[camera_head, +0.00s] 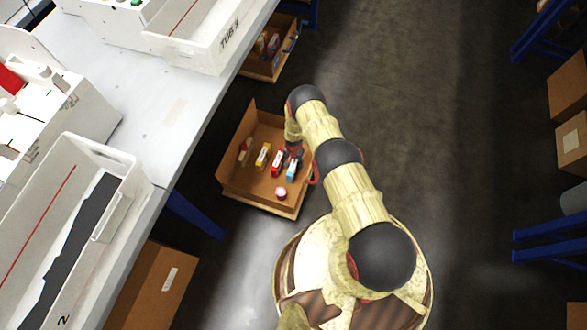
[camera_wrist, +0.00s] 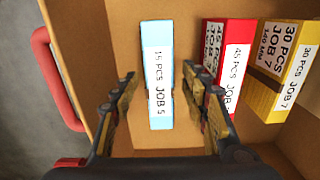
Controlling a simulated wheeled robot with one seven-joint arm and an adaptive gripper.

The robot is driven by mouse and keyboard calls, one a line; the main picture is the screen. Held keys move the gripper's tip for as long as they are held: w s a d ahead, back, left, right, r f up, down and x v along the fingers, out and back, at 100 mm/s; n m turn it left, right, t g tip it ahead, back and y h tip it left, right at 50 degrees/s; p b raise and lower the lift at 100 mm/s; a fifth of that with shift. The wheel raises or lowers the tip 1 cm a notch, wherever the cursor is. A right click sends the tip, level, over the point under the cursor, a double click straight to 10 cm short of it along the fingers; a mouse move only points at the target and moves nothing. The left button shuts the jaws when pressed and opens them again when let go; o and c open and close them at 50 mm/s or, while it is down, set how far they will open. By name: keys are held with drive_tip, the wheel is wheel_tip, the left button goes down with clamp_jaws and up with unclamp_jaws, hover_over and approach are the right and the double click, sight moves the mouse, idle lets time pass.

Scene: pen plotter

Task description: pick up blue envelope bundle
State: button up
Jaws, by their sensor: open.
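The blue envelope bundle (camera_wrist: 158,75) stands in the cardboard box, with a white label reading "15 PCS JOB 5". In the head view the blue bundle (camera_head: 291,171) is at the box's right side, partly behind my arm. My gripper (camera_wrist: 162,92) is open above it, one finger on each side of the bundle's near part. I cannot tell whether either finger touches it. The right finger lies close to the red bundle (camera_wrist: 229,65). In the head view my gripper (camera_head: 293,153) reaches down into the box.
The cardboard box (camera_head: 240,190) also holds the red bundle, a yellow bundle (camera_wrist: 286,65), a small pink-and-white round item (camera_head: 281,193) and a brown item (camera_head: 245,150). A red handle-like part (camera_wrist: 55,80) is left of the box wall. A white table (camera_head: 150,110) stands left of the box.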

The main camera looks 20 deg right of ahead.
wheel_tip(320, 180, down, 5)
drive_tip(key=shift+r+b, duration=0.1)
drive_tip(key=shift+b, duration=1.1)
drive_tip(key=shift+r, duration=0.1)
drive_tip(key=c, duration=1.2)
clamp_jaws()
